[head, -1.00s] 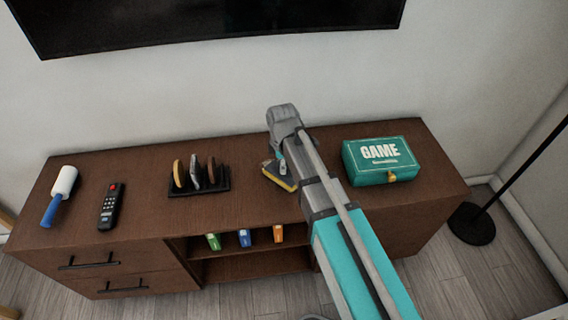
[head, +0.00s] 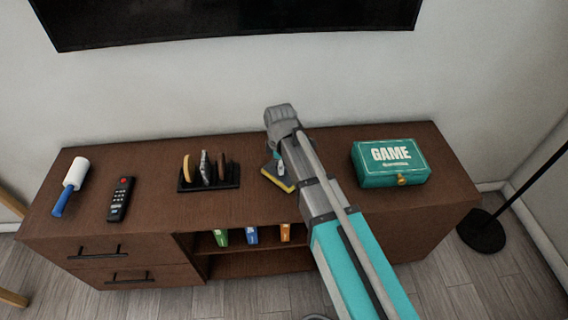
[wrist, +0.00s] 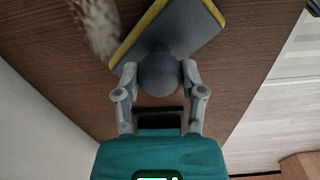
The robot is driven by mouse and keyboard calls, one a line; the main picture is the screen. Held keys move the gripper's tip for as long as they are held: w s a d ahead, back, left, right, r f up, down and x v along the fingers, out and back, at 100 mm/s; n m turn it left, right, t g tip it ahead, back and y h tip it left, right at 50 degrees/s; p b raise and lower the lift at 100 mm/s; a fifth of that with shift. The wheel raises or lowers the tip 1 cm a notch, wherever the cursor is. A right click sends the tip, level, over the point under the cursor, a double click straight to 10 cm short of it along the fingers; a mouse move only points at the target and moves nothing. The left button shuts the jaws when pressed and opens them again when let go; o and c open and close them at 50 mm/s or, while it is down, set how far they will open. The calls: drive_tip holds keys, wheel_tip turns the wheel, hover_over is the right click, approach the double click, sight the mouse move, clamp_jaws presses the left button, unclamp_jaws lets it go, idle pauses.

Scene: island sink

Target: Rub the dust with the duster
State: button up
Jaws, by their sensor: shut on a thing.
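The duster (wrist: 170,30) is a dark grey pad with a yellow edge and a round grey knob. My gripper (wrist: 157,80) is shut on the knob in the wrist view. The pad is low over the brown cabinet top, seemingly on it; exact contact is hard to tell. A fuzzy grey patch of dust (wrist: 97,24) lies left of the pad, close beside its yellow edge. In the head view the duster (head: 280,181) shows between the rack and the game box, partly covered by my arm. The dust cannot be made out there.
A rack (head: 210,184) with several upright discs stands left of the duster. A teal game box (head: 390,163) stands to the right. A remote (head: 121,199) and a lint roller (head: 71,187) lie far left. A wall and television (head: 230,20) are behind.

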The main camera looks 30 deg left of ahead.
sight(269, 167)
drive_tip(key=shift+s+a, duration=0.1)
drive_tip(key=shift+a, duration=0.1)
drive_tip(key=shift+s+a, duration=0.45)
drive_tip(key=shift+a, duration=0.3)
drive_tip(key=shift+s+a, duration=0.45)
drive_tip(key=shift+a, duration=0.25)
drive_tip(key=shift+w+a, duration=0.6)
drive_tip(key=shift+w, duration=0.35)
drive_tip(key=shift+w+d, duration=0.1)
drive_tip(key=shift+w+d, duration=0.45)
drive_tip(key=shift+d, duration=0.35)
drive_tip(key=shift+w+d, duration=0.45)
drive_tip(key=shift+d, duration=0.3)
drive_tip(key=shift+w+d+f, duration=0.1)
drive_tip(key=shift+w+d, duration=0.35)
drive_tip(key=shift+d, duration=0.35)
drive_tip(key=shift+w+d, duration=0.45)
drive_tip(key=shift+d, duration=0.35)
